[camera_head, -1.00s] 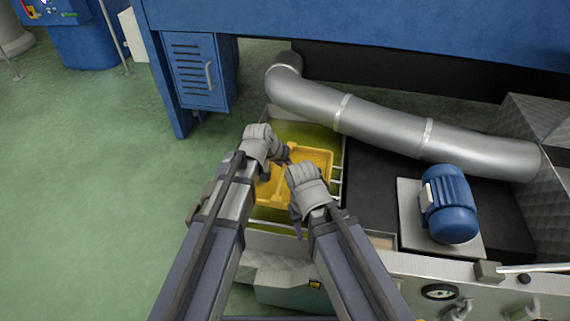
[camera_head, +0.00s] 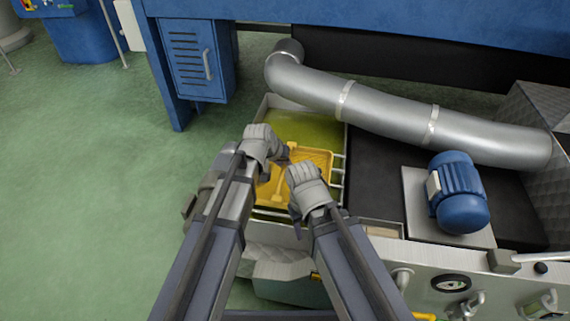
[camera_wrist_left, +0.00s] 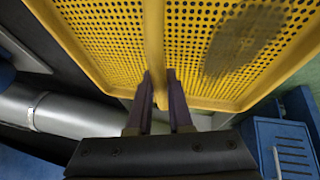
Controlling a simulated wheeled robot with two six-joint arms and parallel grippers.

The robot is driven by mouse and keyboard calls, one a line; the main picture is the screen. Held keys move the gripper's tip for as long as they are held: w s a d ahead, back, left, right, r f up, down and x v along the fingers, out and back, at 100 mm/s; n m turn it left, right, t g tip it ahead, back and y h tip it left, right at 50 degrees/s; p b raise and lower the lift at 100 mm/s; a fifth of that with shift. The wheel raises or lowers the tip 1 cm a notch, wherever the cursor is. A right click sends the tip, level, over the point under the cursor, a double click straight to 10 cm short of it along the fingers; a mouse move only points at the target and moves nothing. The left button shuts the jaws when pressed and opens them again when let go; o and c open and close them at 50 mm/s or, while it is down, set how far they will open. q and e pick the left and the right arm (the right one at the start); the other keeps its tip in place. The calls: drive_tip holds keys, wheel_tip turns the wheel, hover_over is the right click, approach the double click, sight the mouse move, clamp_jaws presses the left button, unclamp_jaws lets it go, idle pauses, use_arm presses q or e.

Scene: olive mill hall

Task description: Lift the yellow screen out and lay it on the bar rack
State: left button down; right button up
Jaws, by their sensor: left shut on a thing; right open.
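The yellow screen (camera_head: 315,158) is a perforated tray with a raised rim and a middle rib. In the head view it is over the near part of a metal tub (camera_head: 265,108) with yellow-green liquid. My left gripper (camera_head: 283,155) is shut on the screen's middle rib, and the left wrist view shows both fingers (camera_wrist_left: 160,85) around that rib below the perforated sheet (camera_wrist_left: 105,40). My right gripper (camera_head: 297,222) is open beside the screen's near right side; its fingertips are mostly hidden by its hand. Pale bars (camera_head: 340,172) of a rack show along the screen's right side.
A thick silver pipe (camera_head: 390,112) runs behind and right of the tub. A blue motor (camera_head: 458,192) stands on a plate to the right. A blue cabinet (camera_head: 190,62) stands at the back left. The green floor (camera_head: 80,180) on the left is clear.

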use_arm(q)
drive_tip(key=shift+f+b, duration=0.65)
drive_tip(key=c, duration=0.8)
unclamp_jaws()
drive_tip(key=shift+o, duration=0.2)
drive_tip(key=shift+r, duration=0.1)
drive_tip(key=p+v, duration=0.7)
drive_tip(key=shift+s+a+r, duration=0.15)
drive_tip(key=shift+s+r, duration=0.05)
drive_tip(key=shift+r, duration=0.1)
